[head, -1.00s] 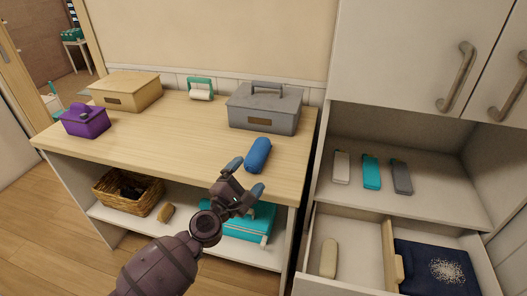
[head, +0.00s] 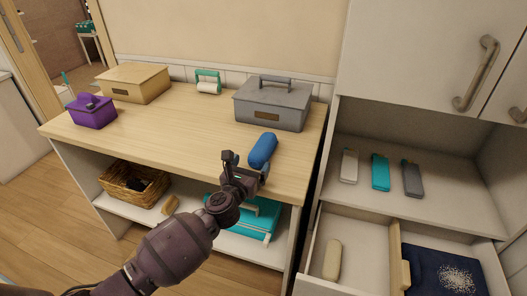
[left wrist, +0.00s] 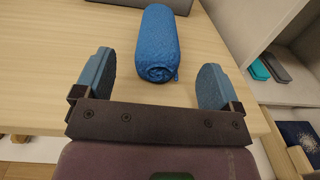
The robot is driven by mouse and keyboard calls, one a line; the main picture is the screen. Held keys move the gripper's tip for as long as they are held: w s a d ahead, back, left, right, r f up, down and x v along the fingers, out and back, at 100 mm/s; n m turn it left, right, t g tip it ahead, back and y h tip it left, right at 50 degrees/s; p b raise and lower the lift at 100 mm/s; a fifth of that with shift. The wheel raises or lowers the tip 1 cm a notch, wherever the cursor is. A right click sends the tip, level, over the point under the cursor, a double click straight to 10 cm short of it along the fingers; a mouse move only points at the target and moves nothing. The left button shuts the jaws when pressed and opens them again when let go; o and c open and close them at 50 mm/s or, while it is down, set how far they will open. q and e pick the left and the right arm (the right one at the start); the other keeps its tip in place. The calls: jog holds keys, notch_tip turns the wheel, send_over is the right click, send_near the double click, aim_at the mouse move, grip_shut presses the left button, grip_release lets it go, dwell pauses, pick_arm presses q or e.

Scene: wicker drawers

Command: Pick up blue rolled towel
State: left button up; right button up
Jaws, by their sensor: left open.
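The blue rolled towel (head: 263,150) lies on the wooden tabletop near its front edge, in front of the grey toolbox. In the left wrist view the towel (left wrist: 158,45) lies ahead of my fingers, its near end roughly in line with the gap between them. My left gripper (head: 246,168) is open and empty at the table's front edge, just short of the towel. In the left wrist view its two blue-padded fingers (left wrist: 154,84) stand apart, on either side of the towel's near end. My right gripper is not in view.
A grey toolbox (head: 272,106) stands behind the towel. The shelf below holds a wicker basket (head: 133,184) and a teal case (head: 245,216). An open drawer (head: 362,250) is at right.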

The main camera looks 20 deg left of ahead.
aim_at(258, 151)
pick_arm(q)
jog(key=shift+w, duration=0.35)
jog(key=w+b, duration=0.1)
jog(key=w, duration=0.2)
jog(key=shift+w+d+f+b, duration=0.2)
jog(key=shift+w+b, duration=0.2)
jog(key=shift+w+r, duration=0.2)
jog(key=shift+w, duration=0.55)
jog(key=shift+c, duration=0.4)
jog(key=c, duration=1)
